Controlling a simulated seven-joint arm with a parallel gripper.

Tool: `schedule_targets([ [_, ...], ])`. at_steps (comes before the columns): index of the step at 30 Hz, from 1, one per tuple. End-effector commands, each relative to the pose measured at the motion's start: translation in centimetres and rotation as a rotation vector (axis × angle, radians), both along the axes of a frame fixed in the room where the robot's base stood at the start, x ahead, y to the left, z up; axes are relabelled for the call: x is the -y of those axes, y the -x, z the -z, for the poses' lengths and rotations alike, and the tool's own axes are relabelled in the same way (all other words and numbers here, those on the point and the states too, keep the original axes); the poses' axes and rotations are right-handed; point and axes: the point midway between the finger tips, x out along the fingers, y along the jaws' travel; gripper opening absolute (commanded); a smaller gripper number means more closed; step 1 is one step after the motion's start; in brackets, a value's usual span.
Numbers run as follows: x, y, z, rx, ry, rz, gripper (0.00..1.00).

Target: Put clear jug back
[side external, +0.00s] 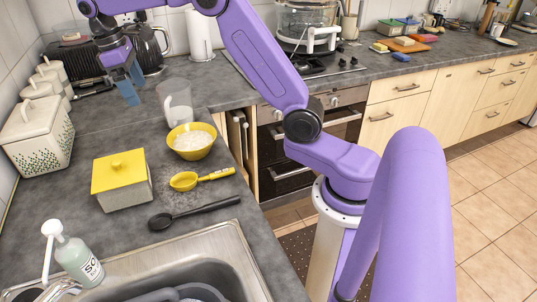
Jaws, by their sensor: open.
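The clear jug (175,97) stands upright on the grey counter (105,134), just behind the yellow bowl. It is see-through and looks whitish low down; I cannot tell what that is. My gripper (130,95) has blue fingers pointing down over the counter, to the left of the jug and apart from it. It is open, and I see nothing held between the fingers. Its exact height above the counter is hard to tell.
A yellow bowl (192,141) of white grains, yellow scoop (187,181), black spoon (190,213) and yellow-lidded box (122,180) lie in front. White canisters (40,130) line the left wall. A dark kettle (148,48) and paper roll (199,35) stand behind. Soap bottle (78,262) stands by the sink (215,262).

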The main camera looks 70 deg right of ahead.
Motion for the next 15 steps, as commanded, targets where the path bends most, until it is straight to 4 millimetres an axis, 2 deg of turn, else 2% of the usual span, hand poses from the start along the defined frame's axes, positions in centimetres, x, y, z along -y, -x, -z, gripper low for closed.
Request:
schedule_targets([
  [3, -3.3, 3.3, -0.2, 0.022, -0.016, -0.074, 0.91],
  [6, -5.5, 6.3, 0.0, 0.039, -0.029, -0.127, 0.91],
  [10, -7.8, 10.8, 0.4, 0.056, -0.051, -0.196, 0.91],
  [15, -9.5, 17.2, 1.4, 0.077, -0.082, -0.284, 0.91],
])
